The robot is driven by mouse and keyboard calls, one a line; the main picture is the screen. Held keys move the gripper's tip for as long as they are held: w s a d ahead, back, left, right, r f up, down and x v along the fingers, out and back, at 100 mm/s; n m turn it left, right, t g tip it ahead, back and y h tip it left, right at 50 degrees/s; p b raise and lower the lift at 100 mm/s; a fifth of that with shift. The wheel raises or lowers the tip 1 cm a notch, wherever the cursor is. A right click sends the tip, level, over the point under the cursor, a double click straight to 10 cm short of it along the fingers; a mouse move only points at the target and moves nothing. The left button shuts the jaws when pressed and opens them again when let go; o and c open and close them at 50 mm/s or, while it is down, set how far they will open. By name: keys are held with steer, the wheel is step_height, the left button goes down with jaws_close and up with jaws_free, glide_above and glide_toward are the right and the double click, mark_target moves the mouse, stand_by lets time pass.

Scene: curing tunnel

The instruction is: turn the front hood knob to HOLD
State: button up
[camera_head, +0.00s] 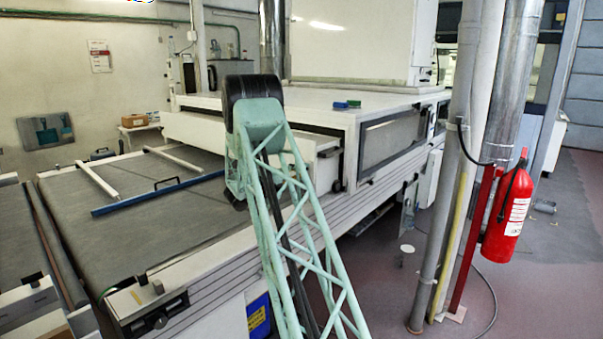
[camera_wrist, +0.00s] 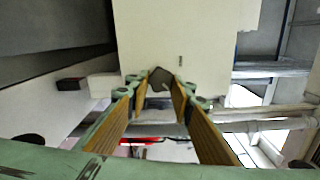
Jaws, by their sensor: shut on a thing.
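In the wrist view my gripper (camera_wrist: 161,84) has its two fingertips closed on the small dark grey knob (camera_wrist: 160,75), at the lower edge of a pale panel (camera_wrist: 205,35). A short dark mark (camera_wrist: 180,60) is on the panel just right of the knob. I cannot read any label, so I cannot tell which setting the knob points to. In the head view my green lattice arm reaches up to the front of the white hood (camera_head: 285,103). My gripper and the knob are hidden behind the arm there.
The grey conveyor belt (camera_head: 150,232) lies left of my arm, with a blue bar (camera_head: 150,197) across it. A grey post (camera_head: 455,190) and a red fire extinguisher (camera_head: 507,212) stand at the right.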

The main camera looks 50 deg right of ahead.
steer(key=o, duration=0.9)
steer(key=shift+c, duration=0.2)
steer(key=shift+a, duration=0.15)
steer(key=w+a, duration=0.1)
steer(key=a, duration=1)
steer(key=shift+a, duration=0.35)
